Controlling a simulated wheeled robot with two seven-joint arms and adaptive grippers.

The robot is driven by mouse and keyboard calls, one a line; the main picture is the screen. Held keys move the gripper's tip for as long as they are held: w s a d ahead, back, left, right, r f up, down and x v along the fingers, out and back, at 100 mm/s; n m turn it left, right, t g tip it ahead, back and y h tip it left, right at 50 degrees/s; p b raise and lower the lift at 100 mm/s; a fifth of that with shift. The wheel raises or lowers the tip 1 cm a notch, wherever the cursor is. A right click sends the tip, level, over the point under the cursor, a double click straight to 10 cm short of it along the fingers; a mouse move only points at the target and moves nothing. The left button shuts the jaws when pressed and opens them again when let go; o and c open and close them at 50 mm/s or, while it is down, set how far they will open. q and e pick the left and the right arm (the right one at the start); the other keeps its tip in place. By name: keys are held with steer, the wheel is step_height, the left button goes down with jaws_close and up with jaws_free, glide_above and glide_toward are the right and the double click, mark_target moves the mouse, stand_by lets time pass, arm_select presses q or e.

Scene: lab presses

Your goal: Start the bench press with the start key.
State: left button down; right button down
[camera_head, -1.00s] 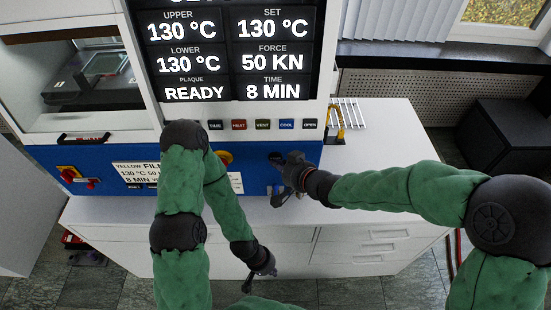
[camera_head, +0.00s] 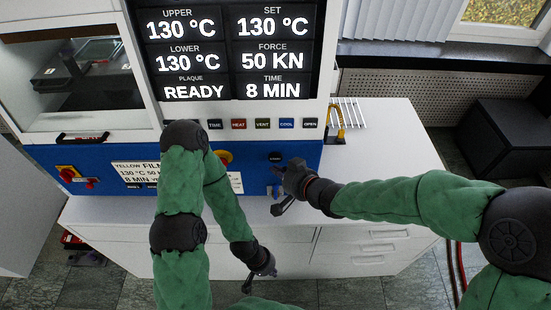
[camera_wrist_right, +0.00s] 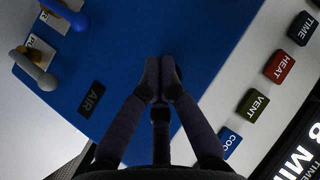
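The bench press (camera_head: 90,160) has a white body and a blue lower panel. Its round black start key (camera_head: 275,157) shows on the blue panel, below the row of small keys. My right gripper (camera_head: 283,190) is just below and in front of the key, apart from it. The display (camera_head: 225,60) reads READY and 8 MIN. My left gripper (camera_head: 250,280) hangs low before the white cabinet; its finger opening is unclear.
Small keys sit above the blue panel, including the heat key (camera_head: 238,124) and open key (camera_head: 310,123).

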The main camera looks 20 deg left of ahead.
steer(key=s, duration=0.2)
steer(key=s+d, duration=0.1)
steer(key=s, duration=0.1)
steer(key=shift+b, duration=0.3)
stand_by(0.6)
steer(key=d+f+m+g+h, duration=0.1)
steer(key=d+f+m+h, duration=0.1)
steer(key=d+f, duration=0.55)
steer(key=d+f+m+g+h, duration=0.15)
steer(key=d+f, duration=0.25)
steer(key=f, duration=0.7)
steer(key=s+d+f+m+g+h, duration=0.1)
steer(key=s+d+f+g, duration=0.1)
steer(key=s+d+f, duration=0.3)
steer(key=s+d+f+m+g+h, duration=0.1)
steer(key=s+d+f+g, duration=0.1)
steer(key=s+d+f, duration=0.3)
steer(key=s+f, duration=0.4)
steer(key=f, duration=0.2)
steer(key=shift+s+d, duration=0.15)
steer(key=shift+h, duration=0.25)
stand_by(2.8)
